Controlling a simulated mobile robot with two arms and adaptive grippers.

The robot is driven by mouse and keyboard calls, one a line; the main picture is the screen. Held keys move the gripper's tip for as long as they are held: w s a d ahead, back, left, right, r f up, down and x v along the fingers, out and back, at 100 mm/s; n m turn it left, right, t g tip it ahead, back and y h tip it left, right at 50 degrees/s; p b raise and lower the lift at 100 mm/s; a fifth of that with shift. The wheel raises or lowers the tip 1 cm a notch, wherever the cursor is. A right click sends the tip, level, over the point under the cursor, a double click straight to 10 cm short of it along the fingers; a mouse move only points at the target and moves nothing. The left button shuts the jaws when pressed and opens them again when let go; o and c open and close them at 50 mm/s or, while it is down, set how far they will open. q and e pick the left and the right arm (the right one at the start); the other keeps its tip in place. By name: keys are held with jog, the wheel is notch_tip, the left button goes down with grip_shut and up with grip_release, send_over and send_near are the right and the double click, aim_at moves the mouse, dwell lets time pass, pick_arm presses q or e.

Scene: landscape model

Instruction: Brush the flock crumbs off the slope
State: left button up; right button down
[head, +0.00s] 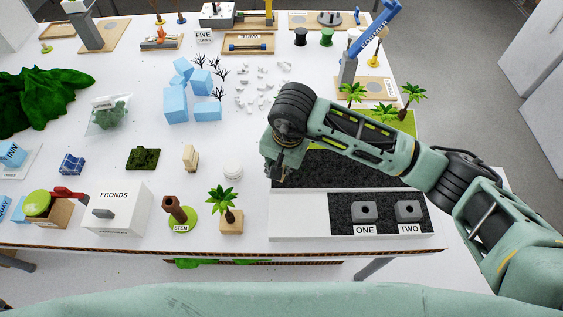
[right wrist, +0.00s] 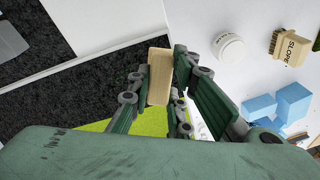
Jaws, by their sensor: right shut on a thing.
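My right gripper (head: 281,174) hangs over the left side of the black speckled slope board (head: 335,172). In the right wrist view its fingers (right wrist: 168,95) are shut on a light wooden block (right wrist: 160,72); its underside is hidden. The black surface (right wrist: 110,88) and a lime-green patch (right wrist: 150,124) lie below it there. A wooden brush (head: 190,157) stands on the table to the left; in the wrist view this brush (right wrist: 291,46) reads SLOPE and has dark bristles. I cannot make out flock crumbs on the black surface. My left gripper is not in view.
Palm trees (head: 352,92) stand at the back of the board. Blocks marked ONE (head: 364,212) and TWO (head: 409,210) sit at its front. A white round tub (head: 233,172) and a potted palm (head: 229,212) stand left of it. Blue blocks (head: 176,104) are further back.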

jog(key=shift+w+f+b, duration=0.2)
jog(key=shift+f+b, duration=0.3)
jog(key=shift+b, duration=0.15)
jog(key=shift+w+f+b, duration=0.15)
jog(key=shift+f+b, duration=0.35)
jog(key=shift+b, duration=0.15)
dwell(0.5)
jog(key=shift+d, duration=0.1)
